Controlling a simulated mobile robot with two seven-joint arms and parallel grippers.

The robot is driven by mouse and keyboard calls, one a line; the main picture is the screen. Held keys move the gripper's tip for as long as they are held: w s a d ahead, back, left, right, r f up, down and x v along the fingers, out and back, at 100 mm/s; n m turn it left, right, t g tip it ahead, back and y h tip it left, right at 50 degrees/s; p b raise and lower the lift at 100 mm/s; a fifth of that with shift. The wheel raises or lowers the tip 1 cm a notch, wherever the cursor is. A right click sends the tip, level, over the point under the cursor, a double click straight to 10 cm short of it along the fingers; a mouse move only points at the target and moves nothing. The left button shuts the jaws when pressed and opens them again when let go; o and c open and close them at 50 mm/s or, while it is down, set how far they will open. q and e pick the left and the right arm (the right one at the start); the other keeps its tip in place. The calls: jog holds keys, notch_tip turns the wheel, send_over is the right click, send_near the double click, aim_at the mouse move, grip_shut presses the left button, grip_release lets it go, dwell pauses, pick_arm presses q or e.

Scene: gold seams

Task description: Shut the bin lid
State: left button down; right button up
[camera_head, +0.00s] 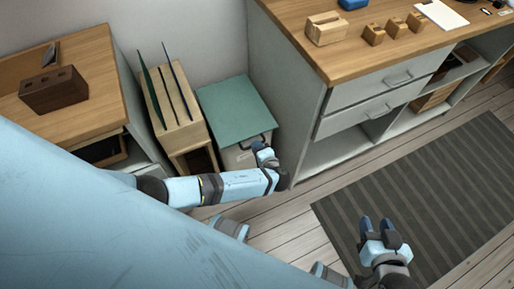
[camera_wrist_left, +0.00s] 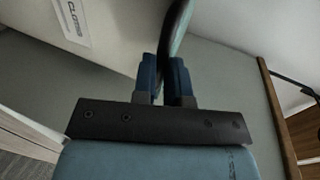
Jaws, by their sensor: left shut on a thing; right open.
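The bin (camera_head: 232,160) stands on the floor between a wooden rack and the drawer cabinet. Its green lid (camera_head: 232,108) lies over the top and looks about level; I cannot tell whether a small gap is left. A dark handle (camera_head: 248,143) is at the front edge. My left gripper (camera_head: 260,147) is at this handle. In the left wrist view its blue fingers (camera_wrist_left: 163,82) are shut around the dark curved handle bar (camera_wrist_left: 178,28), near a white label (camera_wrist_left: 74,20). My right gripper (camera_head: 379,226) is open and empty above the striped mat.
The drawer cabinet (camera_head: 290,85) stands close right of the bin, with wooden blocks (camera_head: 326,28) on top. The wooden rack (camera_head: 176,115) with upright boards is close on the left. A wooden desk (camera_head: 95,60) is further left. The striped mat (camera_head: 440,170) is clear.

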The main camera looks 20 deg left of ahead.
pick_arm(q)
jog(key=shift+s+f, duration=0.4)
jog(key=shift+f, duration=0.3)
jog(key=c, duration=1.6)
grip_release()
jog(key=o, duration=0.4)
jog(key=shift+w+f, duration=0.15)
jog(key=shift+f, duration=0.15)
jog(key=shift+o, duration=0.2)
jog(key=shift+r, duration=0.15)
jog(key=shift+r, duration=0.1)
